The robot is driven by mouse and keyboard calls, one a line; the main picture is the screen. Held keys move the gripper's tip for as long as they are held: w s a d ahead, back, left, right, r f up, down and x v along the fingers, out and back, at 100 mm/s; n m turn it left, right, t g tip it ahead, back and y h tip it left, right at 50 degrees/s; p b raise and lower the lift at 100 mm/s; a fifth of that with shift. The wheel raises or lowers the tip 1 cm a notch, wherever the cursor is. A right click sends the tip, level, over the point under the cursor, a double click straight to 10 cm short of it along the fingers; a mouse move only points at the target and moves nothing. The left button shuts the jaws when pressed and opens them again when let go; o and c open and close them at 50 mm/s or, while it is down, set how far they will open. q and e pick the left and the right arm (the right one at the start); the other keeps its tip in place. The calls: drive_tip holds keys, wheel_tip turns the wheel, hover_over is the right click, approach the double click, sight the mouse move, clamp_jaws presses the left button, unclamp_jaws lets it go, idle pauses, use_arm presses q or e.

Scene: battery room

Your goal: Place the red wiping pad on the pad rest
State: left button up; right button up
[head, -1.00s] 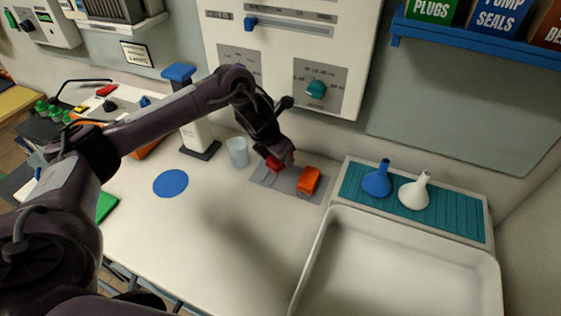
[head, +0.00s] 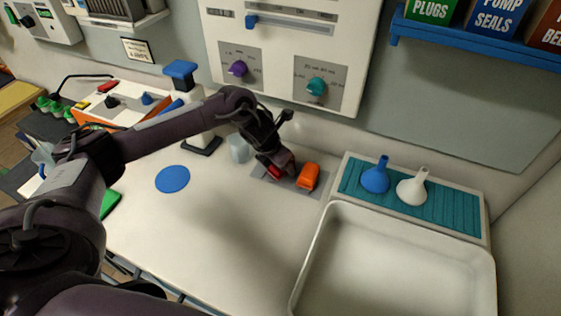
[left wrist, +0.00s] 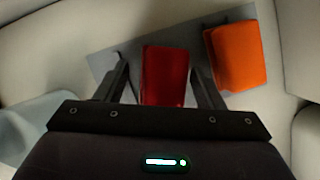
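The red wiping pad (head: 274,171) lies at the grey pad rest (head: 288,186), beside an orange pad (head: 308,176). In the left wrist view the red pad (left wrist: 165,76) is over the grey rest (left wrist: 105,60), left of the orange pad (left wrist: 237,56). My left gripper (head: 270,167) is down at the red pad. In the left wrist view its fingers (left wrist: 160,82) stand either side of the pad. A gap shows at the left finger, and the right finger is close to the pad. The pad's underside is hidden. My right gripper is not in view.
A clear cup (head: 238,150) stands just left of the rest, close to my left arm. A white tray (head: 312,262) and a teal mat with blue funnel (head: 376,176) and white funnel (head: 412,188) are at right. A blue disc (head: 172,179) lies left. The front counter is clear.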

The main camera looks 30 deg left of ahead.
use_arm(q)
drive_tip(key=shift+r, duration=0.2)
drive_tip(key=b+v, duration=0.2)
drive_tip(key=v, duration=1)
idle(0.4)
